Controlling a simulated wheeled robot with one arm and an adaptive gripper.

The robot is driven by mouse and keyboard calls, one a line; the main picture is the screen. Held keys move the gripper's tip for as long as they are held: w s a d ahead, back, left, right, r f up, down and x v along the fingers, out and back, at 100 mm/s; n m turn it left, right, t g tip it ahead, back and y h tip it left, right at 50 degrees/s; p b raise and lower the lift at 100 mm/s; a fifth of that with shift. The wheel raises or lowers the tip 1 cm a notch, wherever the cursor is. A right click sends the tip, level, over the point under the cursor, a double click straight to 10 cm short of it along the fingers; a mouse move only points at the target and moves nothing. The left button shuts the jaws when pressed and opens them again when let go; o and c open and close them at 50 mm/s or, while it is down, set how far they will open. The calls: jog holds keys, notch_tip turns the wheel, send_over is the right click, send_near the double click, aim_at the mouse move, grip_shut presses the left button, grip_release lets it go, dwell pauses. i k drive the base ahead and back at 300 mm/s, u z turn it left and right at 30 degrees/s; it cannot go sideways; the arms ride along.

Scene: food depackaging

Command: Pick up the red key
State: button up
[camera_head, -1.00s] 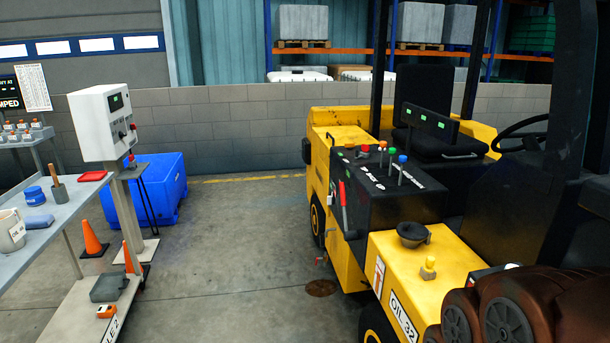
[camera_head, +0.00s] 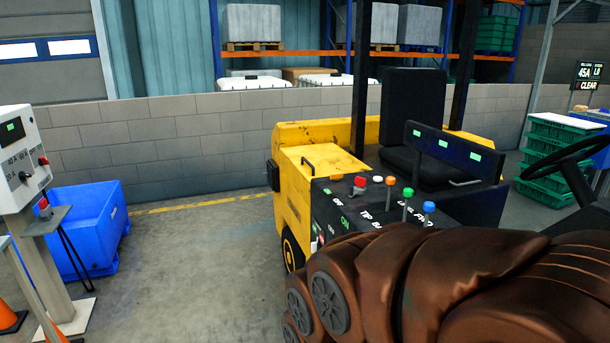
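I cannot make out a clear red key. A red-topped knob (camera_head: 359,183) stands on the black control panel (camera_head: 335,202) of the yellow forklift, beside orange, green and blue lever knobs. Another red knob (camera_head: 43,204) sits on a small stand below the white control box (camera_head: 14,160) at the left, and the box has a red knob on its side. I cannot tell whether any of these is the key. My brown-sleeved arm fills the lower right and hides the forklift's near part. My gripper's fingers are not in view.
The yellow forklift (camera_head: 290,205) has a black seat and steering wheel. A blue bin (camera_head: 88,235) and an orange cone (camera_head: 8,318) stand at the left. Green crates (camera_head: 550,160) are stacked at the right. Grey floor (camera_head: 200,260) lies clear between bin and forklift.

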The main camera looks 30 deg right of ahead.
aim_at(360, 182)
jog(key=z, duration=0.25)
jog(key=i, duration=1.75)
jog(key=z, duration=0.5)
jog(key=i, duration=0.45)
jog(key=z, duration=0.15)
